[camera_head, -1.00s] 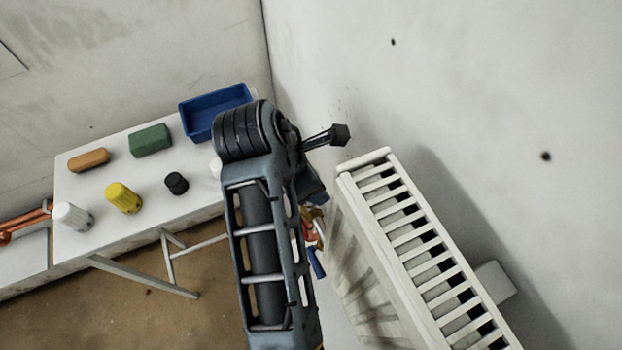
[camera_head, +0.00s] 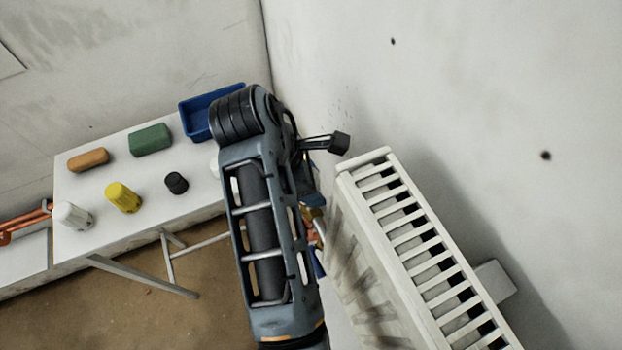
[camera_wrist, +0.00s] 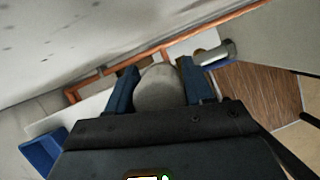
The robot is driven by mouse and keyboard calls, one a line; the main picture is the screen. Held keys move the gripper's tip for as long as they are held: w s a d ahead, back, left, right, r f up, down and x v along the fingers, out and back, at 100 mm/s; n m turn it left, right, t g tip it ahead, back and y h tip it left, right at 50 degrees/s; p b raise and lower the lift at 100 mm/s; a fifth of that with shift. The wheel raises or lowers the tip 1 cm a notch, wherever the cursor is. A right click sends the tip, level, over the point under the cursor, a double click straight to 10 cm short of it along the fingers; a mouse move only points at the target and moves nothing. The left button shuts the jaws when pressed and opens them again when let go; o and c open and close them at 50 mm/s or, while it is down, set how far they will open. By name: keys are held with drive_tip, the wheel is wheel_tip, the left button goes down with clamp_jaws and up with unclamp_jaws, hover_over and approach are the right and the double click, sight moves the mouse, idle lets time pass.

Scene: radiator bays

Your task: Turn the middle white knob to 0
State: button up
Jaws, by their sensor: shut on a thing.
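In the wrist view a rounded white knob (camera_wrist: 160,88) sits between the two blue fingers of my gripper (camera_wrist: 158,90), which is shut on it. The knob's markings do not show from here. In the head view my arm covers most of the gripper and the knob, beside the left end of the white radiator (camera_head: 405,250). I cannot tell from these frames which number the knob points to.
A white table (camera_head: 130,235) at the left holds a blue bin (camera_head: 197,122), a green block (camera_head: 150,139), an orange block (camera_head: 88,159), a yellow knob (camera_head: 122,197), a white knob (camera_head: 72,215) and a black knob (camera_head: 176,183). Copper pipes (camera_wrist: 130,62) run along the wall.

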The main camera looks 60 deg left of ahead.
drive_tip(key=m+h, duration=0.1)
drive_tip(key=m, duration=0.2)
drive_tip(key=m+g, duration=0.1)
drive_tip(key=m, duration=0.1)
drive_tip(key=shift+s+m+h, duration=0.15)
drive_tip(key=shift+m+h, duration=0.25)
drive_tip(key=m+g, duration=0.1)
drive_tip(key=m, duration=0.1)
drive_tip(key=m+g+h, duration=0.1)
drive_tip(key=m, duration=0.1)
drive_tip(key=shift+s+d+m, duration=0.15)
drive_tip(key=shift+m, duration=0.25)
drive_tip(key=m+g, duration=0.1)
drive_tip(key=m, duration=0.1)
drive_tip(key=m+g, duration=0.1)
drive_tip(key=m, duration=0.2)
drive_tip(key=shift+s+m, duration=0.15)
drive_tip(key=shift+m, duration=0.15)
drive_tip(key=m+g, duration=0.1)
drive_tip(key=m, duration=0.3)
drive_tip(key=shift+s+m+g, duration=0.1)
drive_tip(key=shift+m+g, duration=0.2)
drive_tip(key=shift+g, duration=0.1)
drive_tip(key=o, duration=1)
